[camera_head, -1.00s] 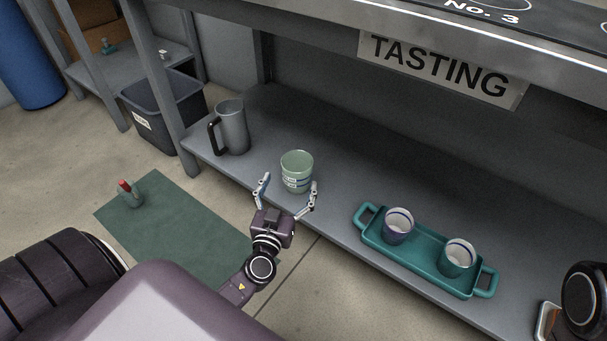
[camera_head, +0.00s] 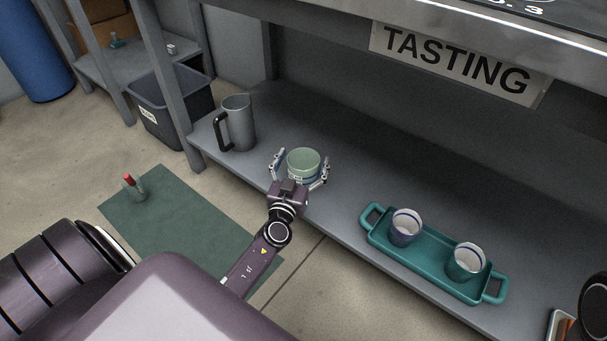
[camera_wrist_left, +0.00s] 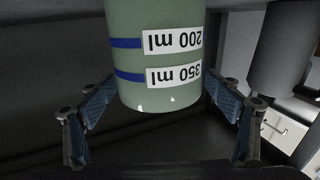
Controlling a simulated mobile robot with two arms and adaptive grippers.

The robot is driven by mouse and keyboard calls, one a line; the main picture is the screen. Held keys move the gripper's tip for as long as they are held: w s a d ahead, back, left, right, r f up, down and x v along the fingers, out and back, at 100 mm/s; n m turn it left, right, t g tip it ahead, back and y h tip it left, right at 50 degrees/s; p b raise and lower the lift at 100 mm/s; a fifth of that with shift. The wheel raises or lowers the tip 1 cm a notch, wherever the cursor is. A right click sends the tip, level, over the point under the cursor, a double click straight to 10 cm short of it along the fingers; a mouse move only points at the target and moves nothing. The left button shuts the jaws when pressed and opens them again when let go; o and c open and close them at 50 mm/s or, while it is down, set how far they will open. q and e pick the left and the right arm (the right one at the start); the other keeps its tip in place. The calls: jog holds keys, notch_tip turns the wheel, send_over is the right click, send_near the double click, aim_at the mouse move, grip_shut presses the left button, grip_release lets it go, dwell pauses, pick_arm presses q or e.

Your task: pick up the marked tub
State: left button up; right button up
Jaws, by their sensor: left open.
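The marked tub (camera_head: 304,161) is a pale green round tub standing on the grey lower shelf. In the left wrist view the tub (camera_wrist_left: 160,90) appears upside down, with blue lines and white labels reading 200 ml and 350 ml. My left gripper (camera_head: 301,171) is open, with one finger on each side of the tub. In the wrist view gaps show between the finger pads (camera_wrist_left: 160,115) and the tub's wall. The gripper hides the lower part of the tub in the head view.
A grey pitcher (camera_head: 238,122) with a black handle stands left of the tub. A teal tray (camera_head: 432,266) with two cups (camera_head: 405,227) is to the right. The TASTING sign (camera_head: 455,62) hangs above under the upper bench edge. Bare shelf lies behind the tub.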

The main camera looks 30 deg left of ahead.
pick_arm(q)
jog(key=c, duration=1.7)
jog(key=shift+r, duration=0.15)
